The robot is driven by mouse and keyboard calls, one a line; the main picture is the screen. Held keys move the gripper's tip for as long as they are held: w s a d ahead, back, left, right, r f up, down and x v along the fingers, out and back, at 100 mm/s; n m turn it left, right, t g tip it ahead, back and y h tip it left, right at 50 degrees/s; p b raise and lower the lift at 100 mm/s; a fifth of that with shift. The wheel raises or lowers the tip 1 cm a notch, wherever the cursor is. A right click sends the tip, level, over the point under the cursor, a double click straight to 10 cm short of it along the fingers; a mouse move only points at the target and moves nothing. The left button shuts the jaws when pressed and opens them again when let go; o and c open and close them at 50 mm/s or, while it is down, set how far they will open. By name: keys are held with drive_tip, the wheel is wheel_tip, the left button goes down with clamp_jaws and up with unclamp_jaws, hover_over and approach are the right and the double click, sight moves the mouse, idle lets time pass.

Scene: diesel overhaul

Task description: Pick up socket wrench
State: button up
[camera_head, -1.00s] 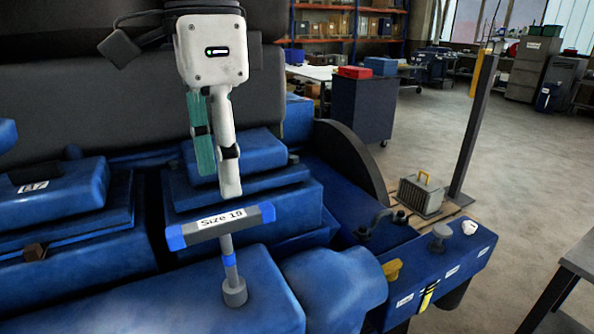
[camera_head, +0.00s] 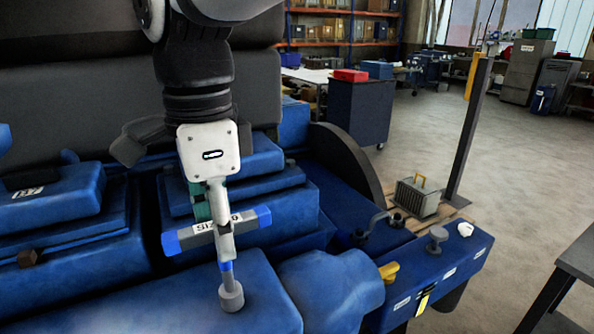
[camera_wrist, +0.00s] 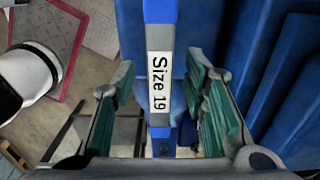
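The socket wrench (camera_head: 245,221) is T-shaped, with a grey crossbar with blue ends, a white label reading "Size 19" and a shaft with a blue band. It stands upright, its socket end on a blue engine block. In the wrist view the wrench bar (camera_wrist: 160,80) runs up the middle of the picture. My gripper (camera_head: 212,225) is lowered over the crossbar, one finger in front and the green-padded one behind. In the wrist view my gripper (camera_wrist: 158,75) is open, its fingers on either side of the bar with visible gaps. The front finger hides part of the label.
Blue engine housings (camera_head: 250,190) rise close behind the wrench. A dark cabinet (camera_head: 360,110) stands behind. The floor at the right is mostly free.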

clamp_jaws()
drive_tip(key=shift+r, duration=0.15)
drive_tip(key=shift+r, duration=0.6)
wheel_tip(320, 180, up, 2)
drive_tip(key=shift+r, duration=0.15)
drive_tip(key=s+r, duration=0.1)
drive_tip(key=s, duration=1.5)
drive_tip(key=shift+d, duration=0.4)
drive_tip(key=shift+r, duration=0.1)
